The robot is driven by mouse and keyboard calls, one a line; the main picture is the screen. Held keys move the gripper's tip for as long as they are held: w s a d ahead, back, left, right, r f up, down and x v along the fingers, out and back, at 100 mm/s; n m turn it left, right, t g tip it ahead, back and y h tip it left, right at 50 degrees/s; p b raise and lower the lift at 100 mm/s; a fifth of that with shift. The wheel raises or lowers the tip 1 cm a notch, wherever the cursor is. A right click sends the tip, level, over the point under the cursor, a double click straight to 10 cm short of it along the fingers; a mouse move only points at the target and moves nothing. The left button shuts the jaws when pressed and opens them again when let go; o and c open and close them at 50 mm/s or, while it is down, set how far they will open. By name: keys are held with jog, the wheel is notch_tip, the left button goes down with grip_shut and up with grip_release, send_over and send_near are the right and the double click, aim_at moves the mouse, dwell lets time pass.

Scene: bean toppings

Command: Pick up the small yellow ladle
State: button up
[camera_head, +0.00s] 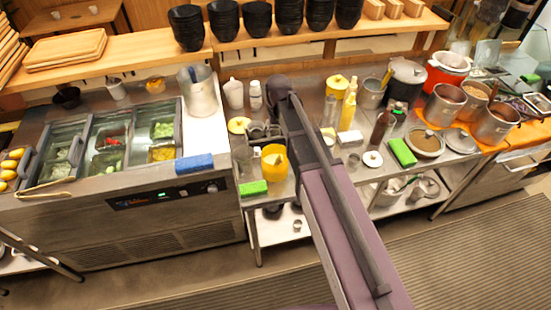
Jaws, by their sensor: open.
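My gripper (264,134) hangs low over the narrow steel counter left of my arm, with its jaws open. Just below and in front of it stands a yellow cup-like thing (275,167) with a darker mark inside its top. I cannot tell whether this is part of the small yellow ladle. A thin yellow handle (387,76) leans out of a grey pot (371,96) farther right; its lower end is hidden in the pot. I cannot tell for certain which yellow thing is the ladle. My arm hides part of the counter.
Green sponges (253,188) (403,152) lie near the counter's front edge. Yellow bottles (348,111), a dark sauce bottle (379,128) and pots (444,104) crowd the right side. A topping station (170,213) with a blue cloth (194,163) stands left. Black bowls (187,27) line the shelf above.

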aim_at(278, 159)
dwell(0.4)
notch_tip(278, 159, down, 9)
jog(key=b, duration=0.8)
jog(key=shift+r+b, duration=0.2)
jog(key=shift+b, duration=0.2)
jog(key=shift+f, duration=0.1)
jog(key=f+b, duration=0.3)
jog(key=shift+s+f+b, duration=0.2)
jog(key=shift+s+b, duration=0.1)
jog(key=shift+s, duration=0.1)
jog(key=shift+f+b, duration=0.8)
grip_shut()
